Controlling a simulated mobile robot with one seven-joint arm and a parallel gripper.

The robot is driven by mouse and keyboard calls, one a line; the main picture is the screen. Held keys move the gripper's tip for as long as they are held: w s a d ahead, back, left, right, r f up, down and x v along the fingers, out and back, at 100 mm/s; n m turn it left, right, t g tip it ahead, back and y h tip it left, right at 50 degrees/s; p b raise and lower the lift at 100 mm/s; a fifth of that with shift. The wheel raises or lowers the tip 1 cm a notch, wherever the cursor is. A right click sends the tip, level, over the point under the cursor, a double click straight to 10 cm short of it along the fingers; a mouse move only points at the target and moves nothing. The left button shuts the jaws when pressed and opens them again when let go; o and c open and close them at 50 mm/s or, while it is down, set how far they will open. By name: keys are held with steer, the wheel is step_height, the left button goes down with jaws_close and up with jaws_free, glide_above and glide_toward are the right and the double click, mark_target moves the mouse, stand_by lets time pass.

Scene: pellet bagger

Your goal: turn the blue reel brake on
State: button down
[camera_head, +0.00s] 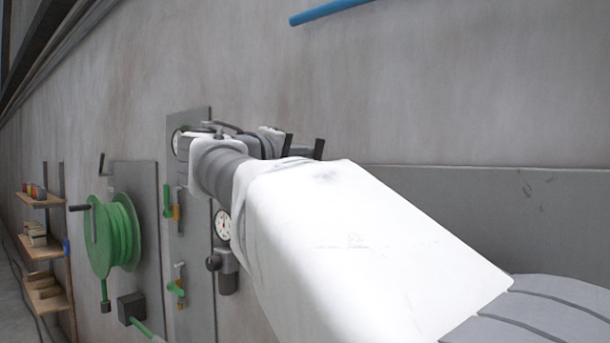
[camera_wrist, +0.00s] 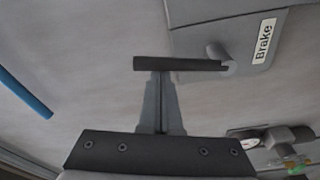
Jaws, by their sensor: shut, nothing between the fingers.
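In the wrist view, a grey panel (camera_wrist: 205,30) carries a white label reading "Brake" (camera_wrist: 264,41). Beside the label, a lever with a dark bar handle (camera_wrist: 195,64) sticks out on a short grey pivot (camera_wrist: 218,57); the bar lies level across the picture. My gripper (camera_wrist: 161,74) is shut and empty, its tips just below the bar near its left part. I cannot tell whether they touch it. In the head view, my arm hides most of this area, and dark upright pieces show beyond the wrist. The blue reel is not seen in either view.
A green reel (camera_head: 112,236) hangs on a grey plate at the left. Next to it is a panel (camera_head: 200,320) with gauges (camera_head: 222,224) and green valves. Shelves (camera_head: 40,200) stand farther left. A blue pipe (camera_head: 330,10) runs on the wall above. A wide grey plate (camera_head: 560,220) is at right.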

steer(key=m+b, duration=0.1)
steer(key=d+m+b, duration=0.1)
steer(key=b, duration=0.1)
steer(key=s+b, duration=0.1)
steer(key=shift+d+f+m+b, duration=0.25)
steer(key=shift+m+b, duration=0.1)
steer(key=shift+m, duration=0.05)
steer(key=shift+s+r, duration=0.1)
steer(key=shift+r, duration=0.1)
